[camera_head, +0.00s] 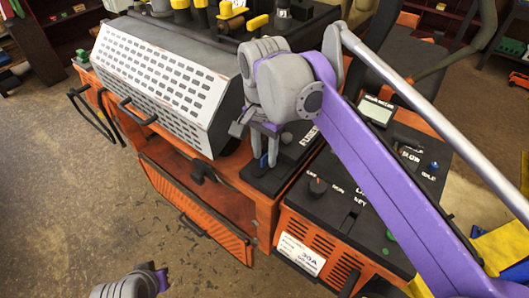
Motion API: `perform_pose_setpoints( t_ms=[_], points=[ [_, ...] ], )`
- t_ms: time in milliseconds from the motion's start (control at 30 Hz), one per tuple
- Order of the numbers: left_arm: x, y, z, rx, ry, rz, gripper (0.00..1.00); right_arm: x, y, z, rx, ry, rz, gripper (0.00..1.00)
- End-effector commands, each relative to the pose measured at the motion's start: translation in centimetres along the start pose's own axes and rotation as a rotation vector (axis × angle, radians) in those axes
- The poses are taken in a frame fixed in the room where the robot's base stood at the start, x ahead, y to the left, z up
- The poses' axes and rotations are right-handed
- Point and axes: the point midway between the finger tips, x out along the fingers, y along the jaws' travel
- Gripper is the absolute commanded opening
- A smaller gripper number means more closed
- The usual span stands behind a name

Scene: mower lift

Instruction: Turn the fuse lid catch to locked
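The black fuse lid (264,184), part-lettered "FUSES", lies on the orange mower body left of the control panel. My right gripper (264,163) points down over the lid, with its fingertips at or just above the lid's surface. The fingers show as two narrow blue-grey strips, and I cannot tell whether they hold anything. The lid's catch is not clearly visible; the gripper covers that part of the lid. My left arm's grey and purple end (130,284) shows at the bottom edge, away from the lid, its fingers not clearly shown.
A perforated light-grey cover (165,80) stands at the left. An orange hatch (195,210) hangs open below.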

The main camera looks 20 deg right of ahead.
Motion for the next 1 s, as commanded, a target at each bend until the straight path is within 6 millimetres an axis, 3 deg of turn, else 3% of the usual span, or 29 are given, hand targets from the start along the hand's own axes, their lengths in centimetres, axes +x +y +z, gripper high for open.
perform_pose_setpoints(
  t_ms=[300, 500, 1000],
  points=[
    [0.0, 0.0, 0.01, 0.0, 0.0, 0.0, 0.0, 0.23, -0.01, -0.01, 0.0, 0.0, 0.0, 0.37],
    [0.01, 0.0, 0.01, 0.0, 0.0, 0.0, 0.0, 0.22, -0.01, -0.01, 0.0, 0.0, 0.0, 0.01],
    [-0.06, 0.0, -0.06, 0.0, 0.001, 0.0, 0.0, 0.19, -0.02, 0.0, -0.02, 0.0, -0.001, 0.0]
  ],
)
